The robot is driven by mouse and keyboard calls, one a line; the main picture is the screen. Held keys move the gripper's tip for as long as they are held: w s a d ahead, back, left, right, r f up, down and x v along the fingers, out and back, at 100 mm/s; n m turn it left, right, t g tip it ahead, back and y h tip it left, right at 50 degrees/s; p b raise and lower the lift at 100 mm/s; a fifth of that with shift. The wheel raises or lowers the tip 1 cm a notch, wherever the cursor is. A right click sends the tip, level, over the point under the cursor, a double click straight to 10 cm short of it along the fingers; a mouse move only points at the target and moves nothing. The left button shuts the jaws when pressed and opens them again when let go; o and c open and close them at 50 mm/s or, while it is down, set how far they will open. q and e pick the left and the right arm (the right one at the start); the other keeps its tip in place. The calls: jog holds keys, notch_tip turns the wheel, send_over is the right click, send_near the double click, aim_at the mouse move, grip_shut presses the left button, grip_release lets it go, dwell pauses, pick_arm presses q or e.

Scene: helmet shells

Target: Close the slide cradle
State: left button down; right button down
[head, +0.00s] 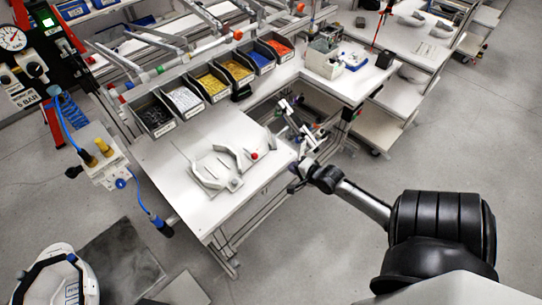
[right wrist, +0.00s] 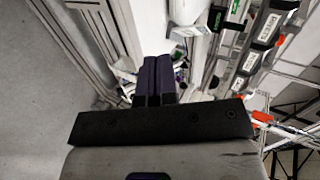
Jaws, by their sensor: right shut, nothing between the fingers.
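The slide cradle (head: 232,183) is a pale grey fixture on the white workbench. It has a curved arm at its left and a larger curved piece (head: 258,139) at its right, with a gap between them. A red knob (head: 254,156) sits by the right piece. My right gripper (head: 297,180) is at the bench's right edge, to the right of the cradle and apart from it. In the right wrist view its dark fingers (right wrist: 155,80) are together with nothing between them. My left gripper is not in view.
Bins (head: 212,87) of coloured parts line the back of the workbench (head: 190,215). Air hoses and a white valve box (head: 105,160) stand left of it. A side table (head: 345,85) holds small items. The bench's front left is clear.

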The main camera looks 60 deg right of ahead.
jog(key=m, duration=0.1)
send_near(266, 154)
jog(key=f, duration=0.1)
jog(key=w+f, duration=0.2)
jog(key=shift+w+d+f, duration=0.15)
jog(key=shift+d+f, duration=0.15)
jog(key=shift+w+d+r, duration=0.1)
jog(key=shift+w+d, duration=0.1)
jog(key=shift+w, duration=0.25)
jog(key=shift+w+d, duration=0.15)
jog(key=shift+w, duration=0.35)
jog(key=shift+w+d, duration=0.25)
jog(key=shift+w, duration=0.55)
